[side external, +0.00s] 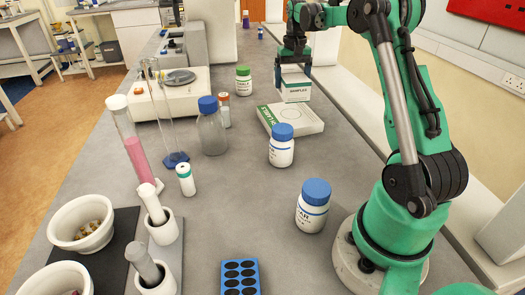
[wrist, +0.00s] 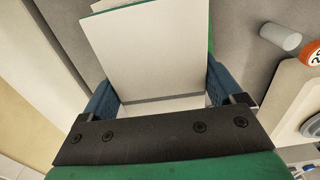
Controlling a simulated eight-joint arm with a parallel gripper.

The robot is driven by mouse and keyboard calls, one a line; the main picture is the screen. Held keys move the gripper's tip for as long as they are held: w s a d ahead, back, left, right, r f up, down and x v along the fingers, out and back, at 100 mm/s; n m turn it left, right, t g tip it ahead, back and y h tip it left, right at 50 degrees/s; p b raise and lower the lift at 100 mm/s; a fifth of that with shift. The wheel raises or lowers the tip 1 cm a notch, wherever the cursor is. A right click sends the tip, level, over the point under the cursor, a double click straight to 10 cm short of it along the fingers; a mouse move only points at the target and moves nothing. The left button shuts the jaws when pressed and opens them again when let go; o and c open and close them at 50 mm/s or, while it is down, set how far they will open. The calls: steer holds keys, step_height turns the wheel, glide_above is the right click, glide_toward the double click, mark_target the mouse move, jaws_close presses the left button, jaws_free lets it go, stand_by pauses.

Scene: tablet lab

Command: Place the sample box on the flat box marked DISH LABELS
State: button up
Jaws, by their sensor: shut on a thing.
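The sample box (side external: 295,87), a small white carton marked SAMPLES, is between the fingers of my gripper (side external: 293,66). My gripper is shut on it. In the side view it is upright over the far part of the flat box (side external: 305,121), a white box with a green lettered side. I cannot tell whether the sample box touches the flat box or is just above it. In the wrist view the pale sample box (wrist: 155,60) fills the space between the blue fingers (wrist: 160,98) and hides most of what lies below.
A green-capped bottle (side external: 243,80) and a brown-capped vial (side external: 224,110) stand left of the flat box. A blue-capped white jar (side external: 281,146) stands close in front of it, with another (side external: 312,206) nearer. A scale (side external: 170,98) and a clear bottle (side external: 211,130) are further left.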

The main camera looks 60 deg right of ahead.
mark_target(292, 75)
step_height(292, 75, down, 6)
steer(key=shift+f, duration=0.25)
steer(key=shift+f, duration=0.15)
steer(key=o, duration=1.1)
steer(key=shift+o, duration=0.2)
step_height(292, 75, up, 12)
steer(key=shift+a+r, duration=0.1)
steer(key=s+a+r+n+t+h, duration=0.15)
steer(key=a+n+t, duration=0.35)
steer(key=a, duration=1.6)
steer(key=s+a+f+n+t+y, duration=0.1)
steer(key=s+a+f+n+t, duration=0.1)
steer(key=s+a+f+n, duration=0.2)
steer(key=s+a, duration=0.1)
steer(key=a, duration=0.2)
steer(key=shift+a+f, duration=0.35)
steer(key=shift+f, duration=0.05)
